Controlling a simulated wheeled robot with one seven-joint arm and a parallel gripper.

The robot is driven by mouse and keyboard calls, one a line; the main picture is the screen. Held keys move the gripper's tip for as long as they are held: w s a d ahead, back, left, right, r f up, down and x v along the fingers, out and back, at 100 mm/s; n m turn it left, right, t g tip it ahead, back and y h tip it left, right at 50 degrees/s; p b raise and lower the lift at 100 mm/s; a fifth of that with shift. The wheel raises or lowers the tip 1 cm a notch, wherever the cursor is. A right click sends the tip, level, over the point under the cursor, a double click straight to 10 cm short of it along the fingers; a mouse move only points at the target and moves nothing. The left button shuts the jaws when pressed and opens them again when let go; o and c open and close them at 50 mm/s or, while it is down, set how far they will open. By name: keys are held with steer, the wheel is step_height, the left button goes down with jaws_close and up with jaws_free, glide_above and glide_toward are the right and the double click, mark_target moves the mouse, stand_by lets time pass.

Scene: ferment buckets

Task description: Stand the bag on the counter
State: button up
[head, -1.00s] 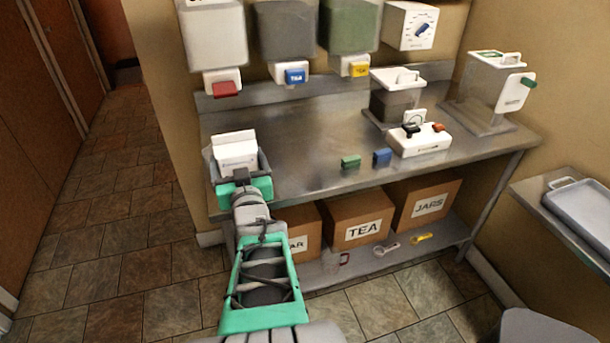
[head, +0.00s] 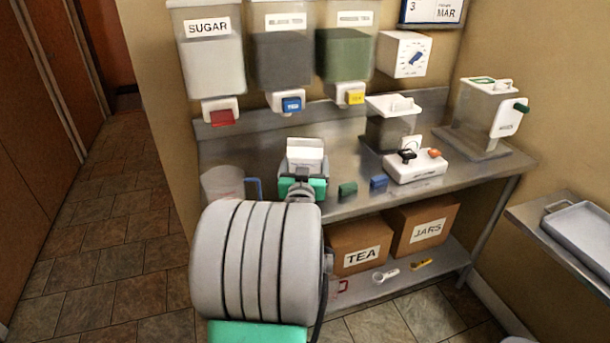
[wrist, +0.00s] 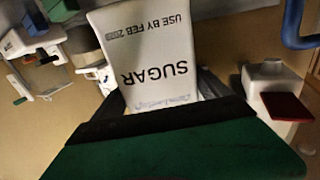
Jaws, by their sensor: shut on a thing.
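A white bag (head: 305,153) is held in my gripper (head: 303,175) at the front left part of the steel counter (head: 345,150). In the wrist view the bag (wrist: 150,50) fills the middle, with SUGAR and a use-by date printed on it, upside down in that picture. My gripper (wrist: 165,95) is shut on the bag, with a finger on each side. In the head view the gripper hides the bag's lower part, so I cannot tell whether its base touches the counter.
A clear jug (head: 222,184) with a blue handle stands left of the bag. A green block (head: 347,190) and a blue block (head: 379,182) lie to the right, near a white scale-like device (head: 415,167). Dispensers, including sugar (head: 212,60), hang above. Boxes (head: 360,247) sit below.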

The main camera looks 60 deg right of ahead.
steer(key=f, duration=0.1)
steer(key=w+d+f, duration=0.1)
steer(key=f, duration=0.1)
steer(key=d+f, duration=0.1)
steer(key=f, duration=0.1)
steer(key=shift+w+d+f+p, duration=0.15)
steer(key=shift+f+p, duration=0.1)
steer(key=shift+p, duration=0.15)
steer(key=shift+f+b, duration=0.25)
steer(key=shift+b, duration=0.05)
steer(key=o, duration=1.8)
steer(key=shift+r, duration=0.15)
steer(key=v, duration=1.2)
